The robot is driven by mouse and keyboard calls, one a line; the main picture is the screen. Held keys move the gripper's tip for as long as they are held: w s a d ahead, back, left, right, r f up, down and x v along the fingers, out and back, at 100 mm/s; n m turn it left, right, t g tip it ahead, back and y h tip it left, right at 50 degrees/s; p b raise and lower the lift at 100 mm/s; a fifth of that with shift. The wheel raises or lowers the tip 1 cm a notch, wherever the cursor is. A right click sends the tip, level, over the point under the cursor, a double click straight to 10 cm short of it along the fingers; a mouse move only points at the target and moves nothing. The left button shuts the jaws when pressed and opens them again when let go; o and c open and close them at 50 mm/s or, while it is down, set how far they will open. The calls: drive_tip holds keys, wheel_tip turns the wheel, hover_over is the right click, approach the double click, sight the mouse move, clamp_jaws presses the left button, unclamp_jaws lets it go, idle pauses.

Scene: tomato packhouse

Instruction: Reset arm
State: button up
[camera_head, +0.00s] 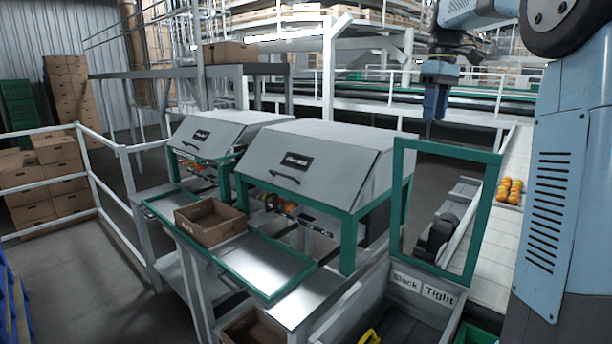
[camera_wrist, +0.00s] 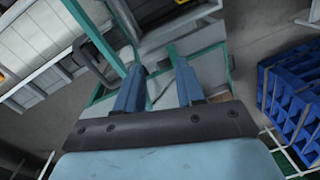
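My gripper (camera_head: 436,112) hangs from my raised arm at the upper right of the head view, pointing down above the floor and behind the green-framed panel. In the wrist view my gripper (camera_wrist: 160,72) has its two blue fingers spread apart, with nothing between them. It appears clear of the machines around it. In the head view the fingers are small and overlap, so their gap does not show there.
Two grey-lidded machines (camera_head: 310,150) stand in the middle. A cardboard box (camera_head: 211,234) sits on the green-edged tray (camera_head: 262,287). Tomatoes (camera_head: 509,190) lie on the white conveyor (camera_head: 492,243). A green frame (camera_head: 398,195) stands before it. Blue crates (camera_wrist: 290,95) show in the wrist view.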

drive_tip(key=s+a+f+m+t+h, duration=0.1)
drive_tip(key=s+a+f+m+t, duration=0.15)
drive_tip(key=s, duration=0.65)
drive_tip(key=s+a+f+m+t, duration=0.15)
drive_tip(key=s+a, duration=0.25)
drive_tip(key=s, duration=0.4)
drive_tip(key=s+a+f+m+t, duration=0.1)
drive_tip(key=s+f+m+t, duration=0.1)
drive_tip(key=s+f, duration=0.9)
drive_tip(key=s, duration=0.3)
drive_tip(key=shift+f+m, duration=0.35)
drive_tip(key=shift+m, duration=0.05)
drive_tip(key=shift+o, duration=0.2)
